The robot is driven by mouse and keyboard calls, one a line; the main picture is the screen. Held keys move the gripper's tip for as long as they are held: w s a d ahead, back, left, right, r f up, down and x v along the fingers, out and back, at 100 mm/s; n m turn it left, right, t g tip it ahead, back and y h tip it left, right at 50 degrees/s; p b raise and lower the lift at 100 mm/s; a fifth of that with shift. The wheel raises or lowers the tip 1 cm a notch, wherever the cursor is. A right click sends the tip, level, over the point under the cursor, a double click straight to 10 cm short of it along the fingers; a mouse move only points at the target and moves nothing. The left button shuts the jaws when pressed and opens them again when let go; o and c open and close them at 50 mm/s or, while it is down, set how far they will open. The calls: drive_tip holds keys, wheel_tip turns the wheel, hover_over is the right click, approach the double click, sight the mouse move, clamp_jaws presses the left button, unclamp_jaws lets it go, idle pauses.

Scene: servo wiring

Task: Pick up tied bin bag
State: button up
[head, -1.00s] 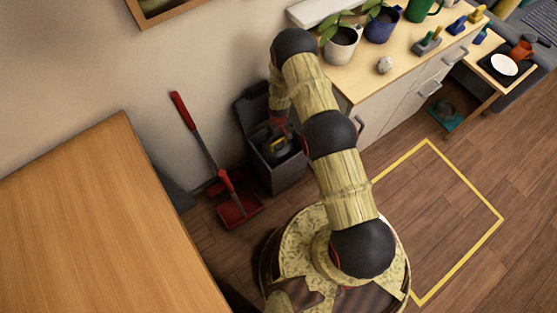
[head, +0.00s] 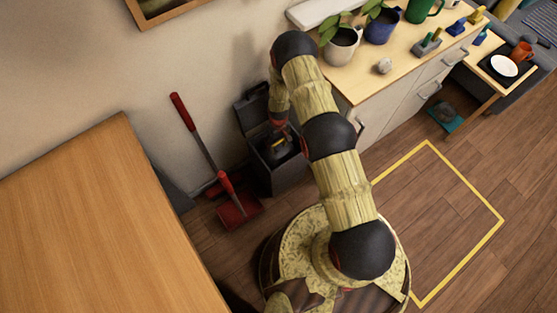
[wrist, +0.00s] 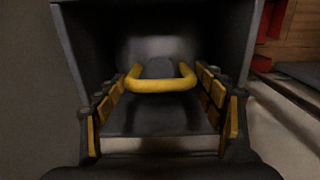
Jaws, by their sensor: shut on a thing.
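The tied bin bag (wrist: 158,118) is dark and sits inside the grey bin, with a yellow loop (wrist: 160,86) on top in the wrist view. My gripper (wrist: 162,92) reaches into the bin from above. Its yellow-padded fingers are on both sides of the bag's top, and it is shut on the bag. In the head view, my gripper (head: 281,143) is at the mouth of the open bin (head: 286,176), partly hidden by my arm. The bag's lower part is hidden in the bin.
The bin's raised lid (head: 255,103) is near the wall. A red dustpan (head: 238,212) with a long handle stands left of the bin. A cabinet (head: 385,110) with plants is to the right, a wooden table (head: 85,220) to the left. A yellow floor outline (head: 470,250) surrounds clear floor.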

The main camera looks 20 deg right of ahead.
drive_tip(key=c, duration=1.1)
